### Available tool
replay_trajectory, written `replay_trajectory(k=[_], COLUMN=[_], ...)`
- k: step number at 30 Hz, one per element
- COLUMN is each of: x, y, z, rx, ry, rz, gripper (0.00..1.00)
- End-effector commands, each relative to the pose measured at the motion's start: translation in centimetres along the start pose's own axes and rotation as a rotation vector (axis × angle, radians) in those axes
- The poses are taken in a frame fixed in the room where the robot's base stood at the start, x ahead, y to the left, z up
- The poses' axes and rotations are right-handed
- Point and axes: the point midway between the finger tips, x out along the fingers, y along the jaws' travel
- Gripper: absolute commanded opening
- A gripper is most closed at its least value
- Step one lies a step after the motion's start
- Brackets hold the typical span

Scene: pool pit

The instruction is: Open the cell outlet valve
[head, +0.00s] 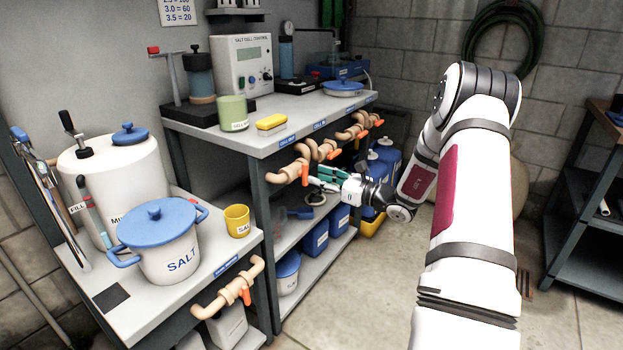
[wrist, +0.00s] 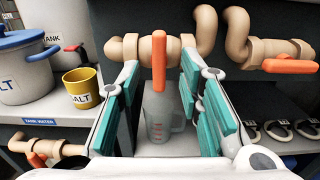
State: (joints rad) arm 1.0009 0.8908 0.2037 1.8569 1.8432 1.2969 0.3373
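A tan pipe with an orange valve lever (head: 305,173) runs along the front edge of the main bench, below a small blue label (head: 287,141) too small to read surely. In the wrist view the lever (wrist: 159,60) hangs straight down from its pipe (wrist: 128,48), between my two teal-padded fingers. My gripper (wrist: 160,105) is open, with a wide gap on both sides of the lever and no contact seen. In the head view my gripper (head: 316,183) is just below and right of the lever, partly hidden by its own wrist.
A second orange lever (wrist: 290,66) lies sideways on the pipe to the right. The lower bench at left holds a salt pot (head: 168,255), a yellow cup (head: 237,220) and another valve (head: 246,296). A clear jug (wrist: 163,112) stands on the shelf behind my fingers.

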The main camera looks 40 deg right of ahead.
Motion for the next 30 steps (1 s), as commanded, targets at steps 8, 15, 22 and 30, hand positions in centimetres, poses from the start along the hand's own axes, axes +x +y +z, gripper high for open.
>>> replay_trajectory(k=[8, 15, 22, 30], x=[3.0, 3.4, 3.4, 3.4], y=[0.1, 0.0, 0.1, 0.1], z=[-0.1, 0.0, 0.0, 0.0], rx=[0.000, 0.001, 0.001, -0.002], ry=[0.001, 0.001, 0.001, 0.001], rz=[0.002, 0.001, 0.001, 0.001], gripper=[0.33, 0.33, 0.06, 0.00])
